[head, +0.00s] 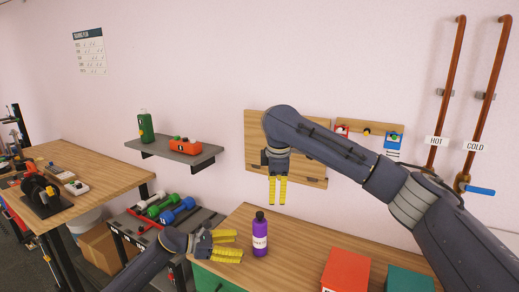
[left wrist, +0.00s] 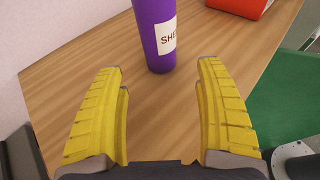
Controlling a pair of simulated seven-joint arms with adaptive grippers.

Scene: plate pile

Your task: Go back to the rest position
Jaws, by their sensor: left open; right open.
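My left gripper (head: 238,246) is low at the left end of the wooden bench, with its yellow fingers pointing right. It is open and empty; both fingers (left wrist: 160,80) show spread apart in the left wrist view. A purple bottle (head: 260,238) with a white label and dark cap stands upright on the bench, just beyond the fingertips. In the left wrist view the bottle (left wrist: 150,25) is ahead of the gap, its top cut off. My right gripper (head: 278,200) hangs fingers down in front of the wooden wall board, open, with nothing seen between its fingers.
A red box (head: 345,270) and a green box (head: 408,280) stand on the bench (head: 315,235) at the right. A wall shelf (head: 165,149) holds a green bottle and an orange case. A dumbbell rack (head: 125,222) is at the left. Pipes (head: 447,90) run up the right wall.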

